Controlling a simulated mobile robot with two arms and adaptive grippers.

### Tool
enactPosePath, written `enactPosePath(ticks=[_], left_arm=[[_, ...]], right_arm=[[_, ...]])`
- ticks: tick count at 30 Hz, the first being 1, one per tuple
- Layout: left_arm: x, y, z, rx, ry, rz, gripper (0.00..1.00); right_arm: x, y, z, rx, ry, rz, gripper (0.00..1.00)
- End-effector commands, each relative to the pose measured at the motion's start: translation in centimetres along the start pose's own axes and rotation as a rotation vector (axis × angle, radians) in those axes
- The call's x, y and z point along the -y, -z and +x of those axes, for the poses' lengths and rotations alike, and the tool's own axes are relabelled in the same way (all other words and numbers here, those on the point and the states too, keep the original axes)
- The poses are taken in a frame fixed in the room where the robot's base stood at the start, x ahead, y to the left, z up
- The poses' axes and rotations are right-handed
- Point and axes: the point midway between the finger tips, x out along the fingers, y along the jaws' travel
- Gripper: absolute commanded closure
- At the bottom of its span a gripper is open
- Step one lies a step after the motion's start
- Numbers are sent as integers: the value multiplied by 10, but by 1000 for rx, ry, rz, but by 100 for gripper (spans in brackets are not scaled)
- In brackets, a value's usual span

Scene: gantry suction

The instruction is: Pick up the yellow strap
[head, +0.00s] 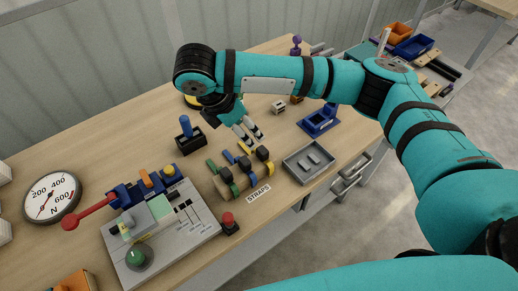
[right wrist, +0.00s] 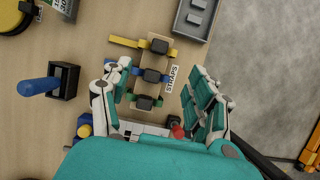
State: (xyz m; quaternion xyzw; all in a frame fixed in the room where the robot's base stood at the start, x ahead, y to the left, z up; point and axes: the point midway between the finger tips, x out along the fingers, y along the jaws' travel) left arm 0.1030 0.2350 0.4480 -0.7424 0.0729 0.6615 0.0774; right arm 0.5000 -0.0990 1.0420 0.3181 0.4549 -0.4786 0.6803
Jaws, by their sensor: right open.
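The yellow strap (head: 243,147) lies on a small wooden block (head: 226,188) at the far right of three straps, beside the blue and green ones. Each strap has a black buckle. In the right wrist view the yellow strap (right wrist: 125,42) is the uppermost, its tail pointing left. My right gripper (head: 249,132) is open and empty above the table, just behind the straps in the head view. In the right wrist view its fingers (right wrist: 153,74) are spread either side of the block, nearer the blue strap (right wrist: 135,71) and green strap (right wrist: 131,97). My left gripper is not in view.
A "STRAPS" label (head: 258,194) lies in front of the block. A grey tray (head: 309,162) is to the right, a blue-handled switch (head: 188,136) to the left. A control panel with a red lever (head: 90,213) stands nearer. A blue holder (head: 319,121) is behind the tray.

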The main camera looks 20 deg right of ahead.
Motion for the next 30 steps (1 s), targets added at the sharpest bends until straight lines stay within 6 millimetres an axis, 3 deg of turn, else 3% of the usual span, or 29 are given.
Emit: enactPosePath(ticks=[3,8,11,20,27,30], left_arm=[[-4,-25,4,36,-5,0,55],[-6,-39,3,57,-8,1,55],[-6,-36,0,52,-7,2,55],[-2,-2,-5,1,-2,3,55],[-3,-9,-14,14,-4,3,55],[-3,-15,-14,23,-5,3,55]], right_arm=[[1,2,31,-4,6,1,40],[1,0,62,-1,4,3,40],[0,-1,76,1,2,1,40],[0,-2,100,1,3,3,40],[-2,-2,134,1,1,1,40],[-2,-2,140,0,-2,0,40]])
